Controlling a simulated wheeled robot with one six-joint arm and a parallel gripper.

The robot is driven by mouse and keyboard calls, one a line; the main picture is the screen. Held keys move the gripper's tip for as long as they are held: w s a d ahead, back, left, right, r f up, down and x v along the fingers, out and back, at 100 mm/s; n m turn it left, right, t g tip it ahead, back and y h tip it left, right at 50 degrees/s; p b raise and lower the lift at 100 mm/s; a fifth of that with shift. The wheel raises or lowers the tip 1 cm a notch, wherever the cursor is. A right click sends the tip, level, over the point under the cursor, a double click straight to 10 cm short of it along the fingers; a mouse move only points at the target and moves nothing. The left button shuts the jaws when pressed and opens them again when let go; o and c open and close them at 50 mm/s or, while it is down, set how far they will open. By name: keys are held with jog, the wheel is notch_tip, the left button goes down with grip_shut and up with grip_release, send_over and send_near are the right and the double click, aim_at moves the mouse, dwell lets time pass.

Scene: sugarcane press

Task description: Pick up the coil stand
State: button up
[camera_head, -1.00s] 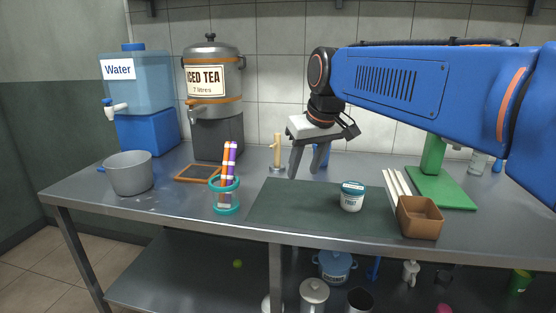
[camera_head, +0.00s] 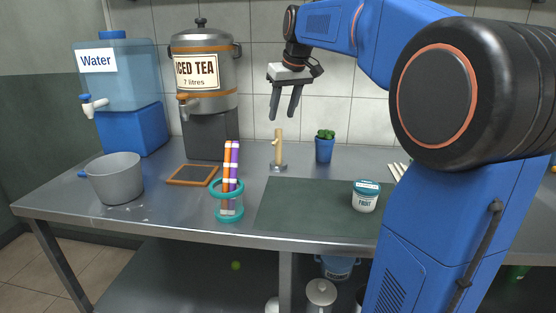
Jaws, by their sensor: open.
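A small upright stand with a pale wooden post on a round metal base (camera_head: 279,148) appears to be the coil stand, though I cannot be certain. It stands upright near the back of the steel table, behind the dark green mat. My gripper (camera_head: 283,116) is open and empty, pointing down. Its fingertips appear just above the top of the post in the picture, apart from it; the exact distance in depth is hard to tell.
A potted plant (camera_head: 325,147) stands right of the stand. A wood-framed slate (camera_head: 193,175), the iced tea dispenser (camera_head: 205,105) and a grey pot (camera_head: 117,180) are left. A teal holder with sticks (camera_head: 229,208) stands in front. A fruit tub (camera_head: 366,197) sits on the mat (camera_head: 300,205).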

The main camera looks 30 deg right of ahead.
aim_at(278, 129)
jog(key=x, duration=0.7)
jog(key=shift+f, duration=0.15)
jog(key=shift+x, duration=2.7)
jog(key=shift+s+d, duration=0.1)
jog(key=shift+d, duration=0.05)
grip_shut()
